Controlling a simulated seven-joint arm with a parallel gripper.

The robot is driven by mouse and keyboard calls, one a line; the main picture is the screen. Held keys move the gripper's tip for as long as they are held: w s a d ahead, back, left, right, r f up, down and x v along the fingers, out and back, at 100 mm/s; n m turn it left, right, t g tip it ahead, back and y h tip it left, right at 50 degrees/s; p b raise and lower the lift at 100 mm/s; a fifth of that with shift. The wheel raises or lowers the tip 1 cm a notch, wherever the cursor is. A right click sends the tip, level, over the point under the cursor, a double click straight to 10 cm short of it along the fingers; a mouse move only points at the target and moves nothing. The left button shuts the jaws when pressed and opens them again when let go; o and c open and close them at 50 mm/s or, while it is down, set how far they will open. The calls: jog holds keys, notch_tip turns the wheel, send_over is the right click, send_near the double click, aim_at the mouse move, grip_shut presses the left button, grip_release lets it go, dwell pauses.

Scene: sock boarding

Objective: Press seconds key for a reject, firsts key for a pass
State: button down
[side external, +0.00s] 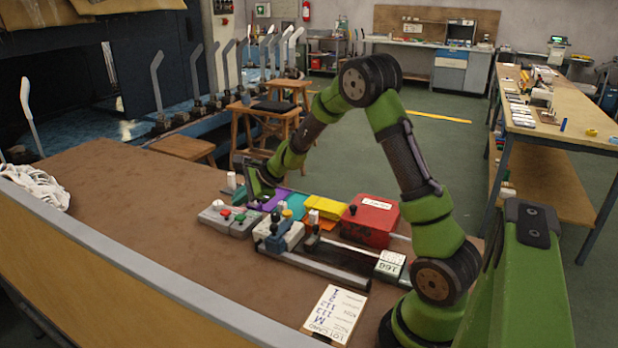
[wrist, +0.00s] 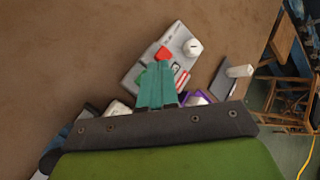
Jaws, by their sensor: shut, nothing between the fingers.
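A grey key box (side external: 228,219) sits on the brown table, with a red key (side external: 226,214), a green key (side external: 240,217) and a white knob. In the wrist view the red key (wrist: 163,53) is just beyond my fingertips, and the green key (wrist: 142,78) is partly hidden beside the fingers. Any lettering by the keys is too small to read. My gripper (wrist: 157,66) is shut and empty, its teal fingers over the key box. Whether it touches a key cannot be told. In the side view my green wrist (side external: 262,180) is behind the box.
Purple, teal and yellow trays and a red box (side external: 370,220) stand right of the keys. A rail fixture with a display (side external: 391,264) reading about 166 and a lot card (side external: 334,312) lie nearer. White socks (side external: 35,187) lie far left. The table's left middle is clear.

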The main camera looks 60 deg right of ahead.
aim_at(243, 217)
jog(key=shift+f, duration=0.9)
dwell(1.4)
jog(key=shift+f, duration=0.4)
jog(key=shift+f, duration=0.65)
dwell(0.8)
jog(key=shift+r, duration=1.1)
jog(key=shift+r, duration=2.5)
